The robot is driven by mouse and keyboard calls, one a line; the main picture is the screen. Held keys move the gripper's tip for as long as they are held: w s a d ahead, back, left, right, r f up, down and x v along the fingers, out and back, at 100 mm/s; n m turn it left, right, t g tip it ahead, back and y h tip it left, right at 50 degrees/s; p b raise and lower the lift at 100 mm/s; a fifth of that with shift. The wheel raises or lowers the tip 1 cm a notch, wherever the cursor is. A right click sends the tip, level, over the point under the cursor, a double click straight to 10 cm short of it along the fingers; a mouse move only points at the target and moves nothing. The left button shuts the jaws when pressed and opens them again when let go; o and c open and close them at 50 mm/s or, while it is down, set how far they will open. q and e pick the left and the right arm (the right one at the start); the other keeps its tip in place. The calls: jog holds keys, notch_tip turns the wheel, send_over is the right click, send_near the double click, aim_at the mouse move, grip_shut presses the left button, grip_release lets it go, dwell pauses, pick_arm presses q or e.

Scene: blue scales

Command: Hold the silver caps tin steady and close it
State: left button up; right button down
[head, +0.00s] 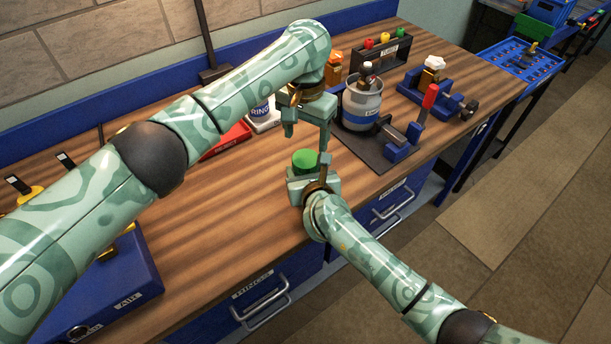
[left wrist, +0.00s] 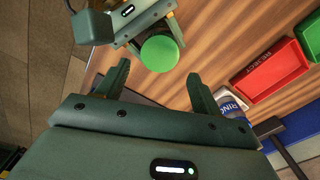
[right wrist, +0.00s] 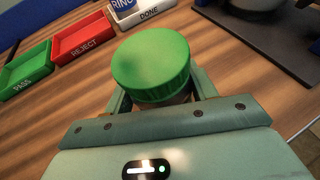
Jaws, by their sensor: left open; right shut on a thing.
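A round tin with a ribbed green lid (head: 305,159) stands upright over the wooden bench; the lid also shows in the left wrist view (left wrist: 160,53) and right wrist view (right wrist: 152,66). The lid sits on top; I cannot tell how tight it is. Only a sliver of pale body shows beneath it, so its silver colour and label are hidden. My right gripper (right wrist: 160,98) is shut on the tin's body, below the lid. My left gripper (head: 308,137) is open and empty above the lid, pointing down; its two fingers (left wrist: 157,76) are apart and do not touch the lid.
Behind are a red REJECT tray (right wrist: 85,40), a green PASS tray (right wrist: 27,69), a white DONE tray (right wrist: 140,10) and a RINGS tin (head: 261,112). A grey canister (head: 361,103) stands on a dark mat to the right, near a red-handled clamp (head: 429,97).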

aim_at(306, 158)
pick_arm(q)
jog(key=shift+r, duration=0.9)
jog(key=shift+f, duration=4.05)
jog(key=c, duration=0.9)
jog(key=o, duration=1.1)
